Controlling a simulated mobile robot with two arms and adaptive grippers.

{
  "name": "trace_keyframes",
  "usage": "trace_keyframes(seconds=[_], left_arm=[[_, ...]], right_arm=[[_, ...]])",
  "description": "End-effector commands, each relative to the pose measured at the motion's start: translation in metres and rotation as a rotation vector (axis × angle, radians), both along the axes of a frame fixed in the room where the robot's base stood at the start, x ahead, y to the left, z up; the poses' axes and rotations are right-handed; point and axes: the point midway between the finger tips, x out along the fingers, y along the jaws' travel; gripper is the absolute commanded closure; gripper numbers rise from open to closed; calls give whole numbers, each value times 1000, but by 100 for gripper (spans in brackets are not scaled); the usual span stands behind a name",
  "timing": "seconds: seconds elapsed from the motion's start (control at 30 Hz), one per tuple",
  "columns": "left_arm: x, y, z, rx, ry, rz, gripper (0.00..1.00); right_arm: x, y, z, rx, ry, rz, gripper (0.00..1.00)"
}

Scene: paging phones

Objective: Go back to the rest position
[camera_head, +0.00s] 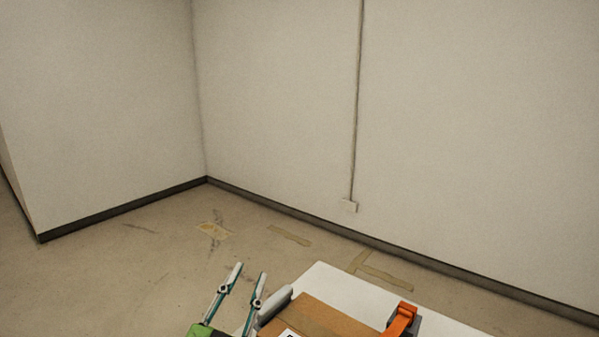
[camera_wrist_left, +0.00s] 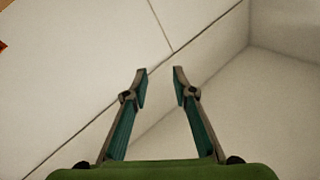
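My left gripper (camera_head: 250,271) stands at the bottom of the head view, left of the white table. Its two teal-and-grey fingers point up and are apart, with nothing between them. In the left wrist view the same gripper (camera_wrist_left: 161,78) shows open and empty, with bare wall and floor edges beyond the fingertips. My right gripper does not show clearly in either view.
A white table (camera_head: 345,287) carries a brown cardboard box (camera_head: 330,320) and an orange object (camera_head: 402,317) with a dark grey part. A rounded grey-white object (camera_head: 275,302) lies beside the box, close to my left gripper. Beyond are open floor (camera_head: 130,270) and bare walls (camera_head: 275,100).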

Motion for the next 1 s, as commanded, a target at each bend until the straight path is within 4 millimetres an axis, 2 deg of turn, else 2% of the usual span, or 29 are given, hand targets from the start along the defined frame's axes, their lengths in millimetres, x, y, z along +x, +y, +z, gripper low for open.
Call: trace_keyframes(seconds=[0.03, 0.17, 0.2, 0.27, 0.3, 0.4, 0.5, 0.6, 0.8, 0.87, 1.0], left_arm=[[-3, 21, -33, -30, 120, 64, 75], [-28, 65, -119, -71, 434, 198, 75], [-41, 76, -145, -78, 532, 230, 75], [-65, 88, -182, -84, 676, 268, 75], [-83, 94, -204, -85, 769, 287, 75], [-130, 104, -249, -85, 977, 315, 75], [-174, 109, -279, -75, 1145, 325, 75], [-215, 110, -301, -66, 1291, 322, 75], [-291, 108, -326, -44, 1541, 293, 75], [-281, 107, -346, -40, 1536, 295, 75], [-273, 106, -386, -36, 1551, 296, 75]], right_arm=[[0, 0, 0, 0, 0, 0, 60], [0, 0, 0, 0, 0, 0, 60], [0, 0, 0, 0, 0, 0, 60], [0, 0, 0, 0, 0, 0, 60], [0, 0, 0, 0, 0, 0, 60], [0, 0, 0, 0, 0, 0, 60], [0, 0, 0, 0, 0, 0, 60], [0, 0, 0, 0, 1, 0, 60], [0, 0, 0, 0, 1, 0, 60], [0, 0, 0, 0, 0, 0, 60], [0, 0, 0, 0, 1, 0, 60]])
